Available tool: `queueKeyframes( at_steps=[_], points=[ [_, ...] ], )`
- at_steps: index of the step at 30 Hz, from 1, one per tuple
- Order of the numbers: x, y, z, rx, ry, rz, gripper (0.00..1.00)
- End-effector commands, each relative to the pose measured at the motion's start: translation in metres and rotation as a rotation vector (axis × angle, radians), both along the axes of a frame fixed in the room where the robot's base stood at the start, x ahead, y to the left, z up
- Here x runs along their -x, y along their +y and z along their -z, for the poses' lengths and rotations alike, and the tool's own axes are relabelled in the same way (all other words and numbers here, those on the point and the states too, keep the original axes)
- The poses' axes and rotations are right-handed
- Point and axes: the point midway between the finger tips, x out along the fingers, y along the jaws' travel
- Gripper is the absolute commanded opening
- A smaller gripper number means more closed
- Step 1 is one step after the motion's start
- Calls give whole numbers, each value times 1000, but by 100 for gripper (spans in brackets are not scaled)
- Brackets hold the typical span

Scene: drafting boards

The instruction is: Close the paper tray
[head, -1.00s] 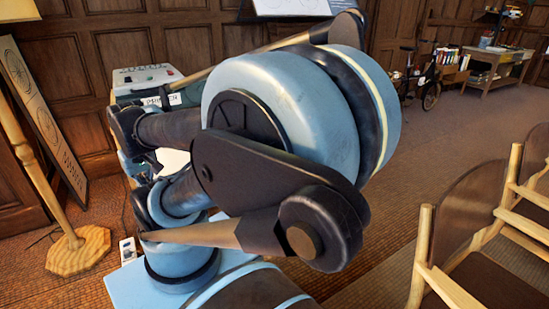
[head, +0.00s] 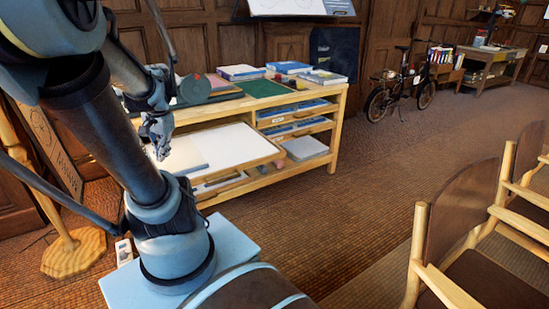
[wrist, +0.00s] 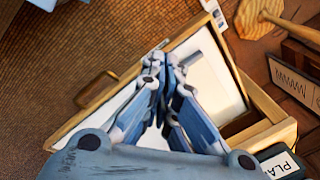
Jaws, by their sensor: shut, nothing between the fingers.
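The paper tray (head: 262,160) is a shallow wooden tray holding white paper (head: 228,146). It stands pulled out from the front of a wooden cabinet (head: 338,125) in the head view. A pale grey flat block or stack (head: 184,155) lies at its left. In the wrist view the tray's wooden rim (wrist: 72,126) and a loop handle (wrist: 97,90) show beside the white paper (wrist: 213,78). My gripper (head: 160,150) is over the left part of the tray, shut and empty. In the wrist view its fingertips (wrist: 163,62) are together; I cannot tell whether they touch anything.
Books (head: 290,67) and a green mat (head: 265,88) lie on the cabinet top. A lower compartment holds a white stack (head: 304,148). Wooden chairs (head: 450,230) stand at the right, a bicycle (head: 400,88) at the back. The carpet between is clear.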

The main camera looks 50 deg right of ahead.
Motion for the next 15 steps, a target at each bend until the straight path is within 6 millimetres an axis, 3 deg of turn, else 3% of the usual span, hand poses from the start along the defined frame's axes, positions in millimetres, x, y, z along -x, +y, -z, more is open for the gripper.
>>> queueKeyframes(
  at_steps=[7,15],
  points=[
    [-18,-78,-4,-97,-13,436,0],
    [-13,-173,3,-207,-35,900,0]
  ],
)
